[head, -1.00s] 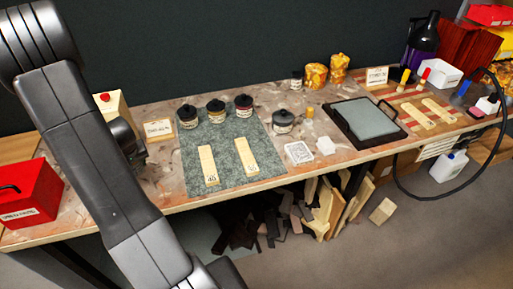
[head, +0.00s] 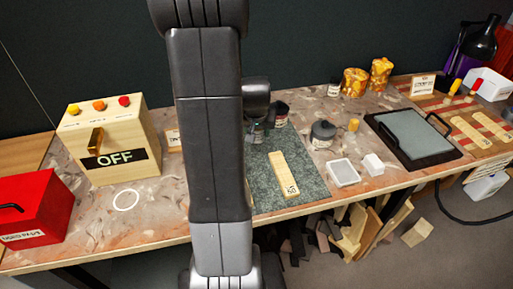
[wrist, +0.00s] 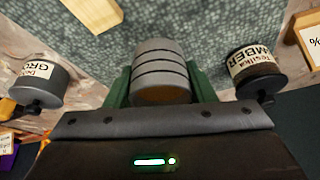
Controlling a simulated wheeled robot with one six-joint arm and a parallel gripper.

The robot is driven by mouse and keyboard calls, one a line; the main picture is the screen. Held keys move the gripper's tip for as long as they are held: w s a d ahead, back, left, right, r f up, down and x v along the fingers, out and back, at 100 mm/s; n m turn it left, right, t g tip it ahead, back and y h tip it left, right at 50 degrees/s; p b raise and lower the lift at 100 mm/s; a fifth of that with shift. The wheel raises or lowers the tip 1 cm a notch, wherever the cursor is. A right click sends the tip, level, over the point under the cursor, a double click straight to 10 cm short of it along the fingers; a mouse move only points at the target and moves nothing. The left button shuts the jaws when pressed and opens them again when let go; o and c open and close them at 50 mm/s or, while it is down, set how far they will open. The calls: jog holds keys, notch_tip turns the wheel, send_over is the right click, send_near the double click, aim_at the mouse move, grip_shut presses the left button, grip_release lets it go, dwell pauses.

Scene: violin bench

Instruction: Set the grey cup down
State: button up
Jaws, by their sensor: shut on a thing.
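The grey cup (wrist: 160,60) is a banded grey cylinder in the middle of the wrist view. My gripper (wrist: 160,86) is shut on it, with a green finger on each side. The end of the cup nearest the wrist looks brownish. Grey-green mat shows behind the cup; I cannot tell whether the cup touches it. In the head view my arm crosses the centre and ends over the mat (head: 300,178), and it hides most of the grip and the cup.
In the wrist view a grey labelled jar (wrist: 38,82) stands left of the cup and an AMBER jar (wrist: 256,72) right. A wooden OFF box (head: 110,135), red box (head: 35,208) and white ring (head: 125,199) lie left. A black-framed tray (head: 412,138) is right. Bare bench surrounds the ring.

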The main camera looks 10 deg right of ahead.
aim_at(257, 150)
jog(key=shift+f, duration=3.2)
jog(key=shift+f+b, duration=0.1)
jog(key=shift+b, duration=0.2)
jog(key=shift+f, duration=0.15)
jog(key=o, duration=1.1)
jog(key=shift+c, duration=0.2)
